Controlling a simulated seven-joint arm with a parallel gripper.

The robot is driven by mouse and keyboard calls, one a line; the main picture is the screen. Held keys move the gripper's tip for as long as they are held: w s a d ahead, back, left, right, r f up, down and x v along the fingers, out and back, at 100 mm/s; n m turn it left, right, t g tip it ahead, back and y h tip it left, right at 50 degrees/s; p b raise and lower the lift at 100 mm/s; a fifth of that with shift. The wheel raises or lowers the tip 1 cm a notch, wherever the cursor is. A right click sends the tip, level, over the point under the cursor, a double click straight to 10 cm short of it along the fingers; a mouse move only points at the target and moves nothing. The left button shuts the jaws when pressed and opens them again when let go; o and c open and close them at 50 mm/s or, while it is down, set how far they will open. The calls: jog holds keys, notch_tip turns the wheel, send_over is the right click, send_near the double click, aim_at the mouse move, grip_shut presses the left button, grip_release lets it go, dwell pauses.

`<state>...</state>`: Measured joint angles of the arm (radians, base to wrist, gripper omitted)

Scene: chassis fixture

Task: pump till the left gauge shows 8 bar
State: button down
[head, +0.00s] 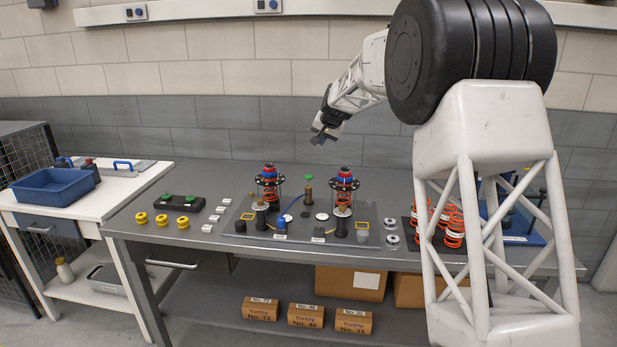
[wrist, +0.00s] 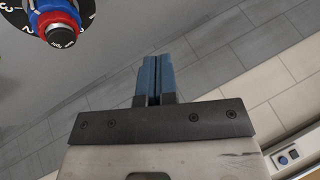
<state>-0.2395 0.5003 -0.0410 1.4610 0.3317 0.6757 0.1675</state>
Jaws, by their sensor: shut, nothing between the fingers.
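My gripper (head: 318,138) is up in the air above the back of the bench, over the fixture plate. In the wrist view its two blue fingers (wrist: 156,80) are shut together with nothing between them. The plate (head: 262,238) carries a left tower (head: 269,187) and a right tower (head: 344,190), each with an orange spring and a red and blue top. Small pale discs, one left (head: 288,218) and one right (head: 322,216), may be gauges; no reading is legible. The wrist view shows one tower's red and blue knob (wrist: 58,22) over a numbered black dial.
Yellow rings (head: 162,219) and a black block with green knobs (head: 178,202) lie left of the plate. Orange springs (head: 453,225) stand to its right, partly behind my arm. A blue bin (head: 55,189) sits on the left-hand table. The bench behind the plate looks clear.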

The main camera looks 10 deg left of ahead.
send_over(309, 177)
jog(key=w, duration=0.2)
notch_tip(309, 177, down, 4)
jog(key=shift+s+f, duration=0.1)
jog(key=shift+s, duration=0.05)
jog(key=shift+f, duration=0.1)
jog(key=shift+f, duration=4.25)
